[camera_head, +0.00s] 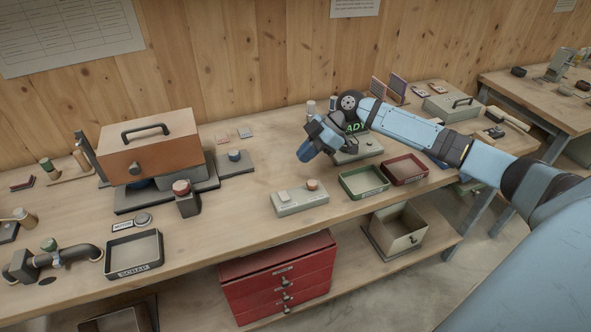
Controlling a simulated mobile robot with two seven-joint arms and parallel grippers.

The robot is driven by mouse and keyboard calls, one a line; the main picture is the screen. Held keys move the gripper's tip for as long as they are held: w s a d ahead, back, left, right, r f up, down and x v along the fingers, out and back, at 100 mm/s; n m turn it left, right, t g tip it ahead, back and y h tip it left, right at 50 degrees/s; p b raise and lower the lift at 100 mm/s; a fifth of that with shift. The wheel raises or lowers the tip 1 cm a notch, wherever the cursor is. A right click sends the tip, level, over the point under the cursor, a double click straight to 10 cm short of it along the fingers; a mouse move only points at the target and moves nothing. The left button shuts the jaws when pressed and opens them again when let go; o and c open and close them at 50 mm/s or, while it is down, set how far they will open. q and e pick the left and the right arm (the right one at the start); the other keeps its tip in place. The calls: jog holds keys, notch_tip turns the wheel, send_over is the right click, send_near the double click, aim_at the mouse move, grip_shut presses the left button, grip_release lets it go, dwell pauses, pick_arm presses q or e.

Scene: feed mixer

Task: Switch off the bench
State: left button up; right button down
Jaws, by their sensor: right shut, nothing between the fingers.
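My right arm comes in from the right, and its gripper (306,151) is shut and empty, pointing down over the bench (240,227). A pale control box (300,203) with a light rocker or key (284,196) and an orange-brown knob (312,184) sits on the bench below the gripper, apart from it. A dark block with a red button (181,188) stands left of centre. A round grey button (142,219) beside a small label plate lies further left. Which control belongs to the bench I cannot tell. My left gripper is not in view.
An orange-brown housing with a handle (148,149) stands at the back left. Trays sit along the front: black "SCRAP" (134,269), green (365,192), red (427,176). My right arm partly hides a device with a green display (355,127). Red drawers (277,278) are below.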

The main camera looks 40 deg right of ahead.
jog(key=v, duration=0.3)
jog(key=shift+w+d, duration=0.2)
dwell(0.3)
jog(key=s+a+f+m+h, duration=0.3)
jog(key=s+a+f, duration=1.2)
jog(key=s+a, duration=0.2)
jog(key=s+d+r+m+t+h, duration=0.1)
jog(key=s+r+m+h, duration=0.15)
jog(key=s+m, duration=0.35)
jog(key=s+r+m+h, duration=0.1)
jog(key=s+m+h, duration=0.3)
jog(key=s, duration=0.5)
jog(key=w+a+f+t+y+p, duration=0.4)
jog(key=w+a+f+t+p, duration=0.1)
jog(key=w+a+t+p, duration=0.1)
jog(key=w+t+p, duration=0.1)
jog(key=p, duration=0.1)
jog(key=shift+a+f+n+t+p, duration=0.25)
jog(key=shift+n+t+p, duration=0.05)
